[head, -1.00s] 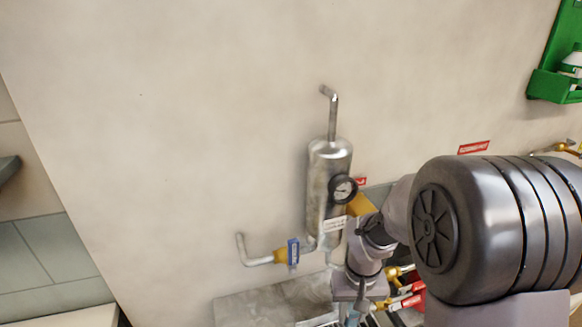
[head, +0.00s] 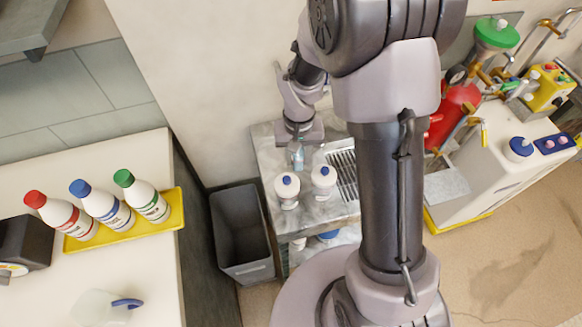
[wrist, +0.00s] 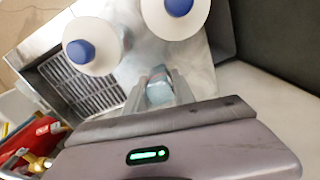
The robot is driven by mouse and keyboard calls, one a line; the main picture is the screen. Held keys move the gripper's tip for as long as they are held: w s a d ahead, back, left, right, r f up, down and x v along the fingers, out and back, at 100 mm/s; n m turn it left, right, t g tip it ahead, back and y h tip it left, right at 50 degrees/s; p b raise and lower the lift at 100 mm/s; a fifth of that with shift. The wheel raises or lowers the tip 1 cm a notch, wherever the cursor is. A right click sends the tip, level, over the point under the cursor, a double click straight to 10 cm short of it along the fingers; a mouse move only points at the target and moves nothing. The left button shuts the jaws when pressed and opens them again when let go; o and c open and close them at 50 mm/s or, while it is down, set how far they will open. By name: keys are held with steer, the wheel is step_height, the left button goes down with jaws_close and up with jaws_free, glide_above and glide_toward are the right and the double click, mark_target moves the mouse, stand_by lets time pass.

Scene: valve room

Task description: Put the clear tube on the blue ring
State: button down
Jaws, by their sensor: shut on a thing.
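My gripper (head: 298,150) points down over the metal sink top, behind two white containers with blue caps. In the wrist view its two fingers (wrist: 158,92) are shut on a small pale-blue, see-through piece, which looks like the clear tube (wrist: 158,84). The tube also shows faintly below the gripper in the head view (head: 297,157). Its lower end is hard to make out, so I cannot tell whether it touches the surface. I cannot pick out the blue ring with certainty.
White blue-capped containers (head: 287,190) (head: 324,180) stand close by on the sink top (head: 265,150). A drain grille (head: 343,172) lies right of them. A grey bin (head: 240,230) stands left. A yellow tray (head: 172,207) holds bottles. A red extinguisher (head: 455,108) and white cabinet are right.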

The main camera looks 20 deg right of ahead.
mark_target(297, 165)
steer(key=shift+s+f+b, duration=0.1)
steer(key=shift+f+b, duration=0.55)
steer(key=shift+f, duration=1.2)
steer(key=c, duration=1)
jaws_free()
steer(key=shift+c, duration=0.2)
steer(key=shift+a, duration=0.1)
